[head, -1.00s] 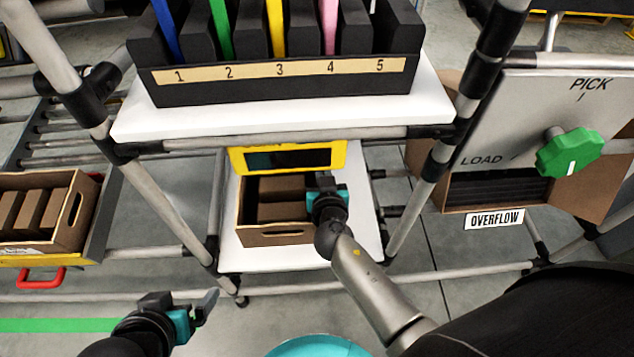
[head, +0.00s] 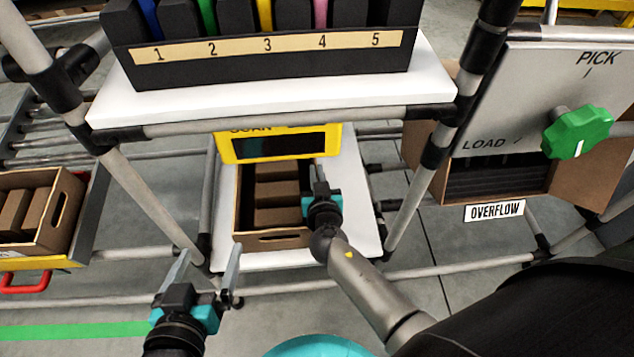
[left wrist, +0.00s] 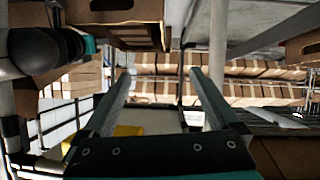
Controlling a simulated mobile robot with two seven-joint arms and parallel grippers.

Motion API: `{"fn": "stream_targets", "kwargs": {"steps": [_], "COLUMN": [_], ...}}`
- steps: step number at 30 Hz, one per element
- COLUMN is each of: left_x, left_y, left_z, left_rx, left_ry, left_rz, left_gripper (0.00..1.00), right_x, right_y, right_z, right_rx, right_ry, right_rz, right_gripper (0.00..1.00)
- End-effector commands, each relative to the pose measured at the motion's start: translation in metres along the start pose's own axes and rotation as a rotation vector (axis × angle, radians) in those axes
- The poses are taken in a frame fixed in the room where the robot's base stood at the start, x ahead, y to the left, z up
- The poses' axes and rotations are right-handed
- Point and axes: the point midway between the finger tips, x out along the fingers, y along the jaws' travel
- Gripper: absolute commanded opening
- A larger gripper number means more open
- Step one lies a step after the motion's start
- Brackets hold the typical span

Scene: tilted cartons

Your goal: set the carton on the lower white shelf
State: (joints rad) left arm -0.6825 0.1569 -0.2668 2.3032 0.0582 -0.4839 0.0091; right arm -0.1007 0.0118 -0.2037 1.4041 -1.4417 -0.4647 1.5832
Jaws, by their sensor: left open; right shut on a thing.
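The open brown carton (head: 270,243), with several brown boxes inside, is over the lower white shelf (head: 350,225) in the head view. Its far end is hidden behind the yellow scan frame. I cannot tell whether its base rests fully on the shelf. My right gripper (head: 316,188) is shut on the carton's right wall; its fingertips are mostly hidden. My left gripper (head: 207,265) is open and empty, in front of the shelf and left of the carton's near end. In the left wrist view, its spread fingers (left wrist: 160,85) have nothing between them.
The yellow scan frame (head: 227,147) hangs below the upper white shelf (head: 270,110), which bears a black numbered rack (head: 125,75). Grey pipe posts flank the lower shelf. Another carton (head: 62,215) stands left; a panel with a green knob (head: 578,132) is right.

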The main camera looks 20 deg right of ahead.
Motion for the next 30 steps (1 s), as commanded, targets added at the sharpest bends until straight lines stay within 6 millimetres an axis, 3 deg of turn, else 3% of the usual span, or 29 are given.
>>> {"fn": "stream_targets", "kwargs": {"steps": [16, 30], "left_x": [-0.008, -0.012], "left_y": [0.028, 0.030], "left_z": [-0.014, -0.018], "left_rx": [-0.069, -0.079], "left_ry": [0.334, 0.381], "left_rz": [0.072, 0.078], "left_gripper": [0.95, 0.95], "right_x": [0.010, 0.011], "right_y": [0.001, 0.001], "right_z": [0.030, 0.033], "right_rx": [0.000, 0.000], "right_ry": [0.001, 0.001], "right_rz": [0.001, 0.000], "right_gripper": [0.00, 0.00]}}
